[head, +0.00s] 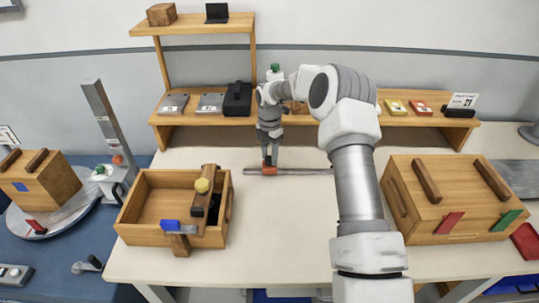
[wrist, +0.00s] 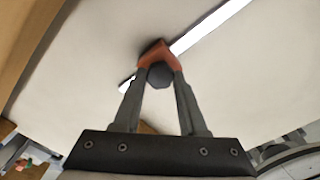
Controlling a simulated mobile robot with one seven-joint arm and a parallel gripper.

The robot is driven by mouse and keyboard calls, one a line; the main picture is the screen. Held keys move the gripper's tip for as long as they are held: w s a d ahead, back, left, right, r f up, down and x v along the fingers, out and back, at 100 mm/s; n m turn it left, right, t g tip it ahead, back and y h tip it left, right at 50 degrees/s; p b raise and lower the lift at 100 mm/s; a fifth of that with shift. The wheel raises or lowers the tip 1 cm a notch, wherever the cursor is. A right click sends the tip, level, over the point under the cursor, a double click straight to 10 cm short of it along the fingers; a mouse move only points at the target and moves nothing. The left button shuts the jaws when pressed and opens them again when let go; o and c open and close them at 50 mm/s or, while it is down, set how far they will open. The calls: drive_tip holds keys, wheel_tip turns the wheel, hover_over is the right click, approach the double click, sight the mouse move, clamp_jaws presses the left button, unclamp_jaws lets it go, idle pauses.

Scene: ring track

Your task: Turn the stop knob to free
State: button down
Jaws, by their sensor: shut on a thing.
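An orange stop (head: 269,171) sits on a thin grey rail (head: 305,171) lying on the pale tabletop. In the wrist view the orange stop (wrist: 155,53) is around the rail (wrist: 205,32), with a dark faceted stop knob (wrist: 160,77) on its near side. My gripper (head: 269,158) reaches down to the stop from above. In the wrist view its two fingertips (wrist: 160,70) are shut on the dark stop knob, one on each side. No free or locked marking on the knob is readable, so its turn position cannot be told.
A closed wooden box (head: 455,200) stands to the right. A wooden shelf (head: 200,120) runs behind. The tabletop in front of the rail is clear.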

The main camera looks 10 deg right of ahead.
sight(270, 158)
idle(0.3)
drive_tip(key=shift+c, duration=2.2)
unclamp_jaws()
drive_tip(key=shift+r, duration=0.15)
wheel_tip(270, 158, up, 17)
drive_tip(key=shift+p, duration=0.35)
drive_tip(key=shift+r, duration=0.15)
